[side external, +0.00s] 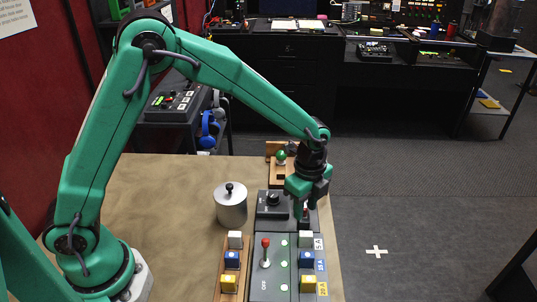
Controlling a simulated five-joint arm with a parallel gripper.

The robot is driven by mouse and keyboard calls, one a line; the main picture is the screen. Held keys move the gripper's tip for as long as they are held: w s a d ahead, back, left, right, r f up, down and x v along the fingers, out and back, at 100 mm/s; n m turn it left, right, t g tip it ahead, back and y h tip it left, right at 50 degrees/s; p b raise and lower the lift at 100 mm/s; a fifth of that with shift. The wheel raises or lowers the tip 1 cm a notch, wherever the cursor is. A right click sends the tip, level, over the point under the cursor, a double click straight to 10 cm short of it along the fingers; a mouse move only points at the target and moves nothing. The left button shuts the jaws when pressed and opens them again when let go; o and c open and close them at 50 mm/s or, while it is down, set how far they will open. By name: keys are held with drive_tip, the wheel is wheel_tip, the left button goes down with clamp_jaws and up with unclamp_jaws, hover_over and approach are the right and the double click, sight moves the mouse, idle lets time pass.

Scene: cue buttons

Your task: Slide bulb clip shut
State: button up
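A green bulb (281,156) stands on a small wooden holder (276,172) at the far edge of the table. The clip is too small to make out, and I cannot tell whether it is open or shut. My gripper (307,210) points down over the dark panel, nearer the camera and to the right of the bulb. It looks apart from the bulb holder. Its fingertips are small and dark against the panel, so I cannot tell how wide they are or whether anything is between them.
A dark knob box (271,204) sits beneath and left of my gripper. A grey lever panel (266,276) with lit green dots lies nearer. Coloured buttons (231,260) line a wooden strip, with more at right (307,260). A silver lidded pot (231,207) stands left. The table's left part (165,200) is clear.

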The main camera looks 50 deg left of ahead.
clamp_jaws()
drive_tip(key=shift+w+a, duration=0.75)
drive_tip(key=shift+w, duration=0.05)
unclamp_jaws()
drive_tip(key=shift+r, duration=0.15)
wheel_tip(320, 180, up, 8)
drive_tip(key=shift+f, duration=0.25)
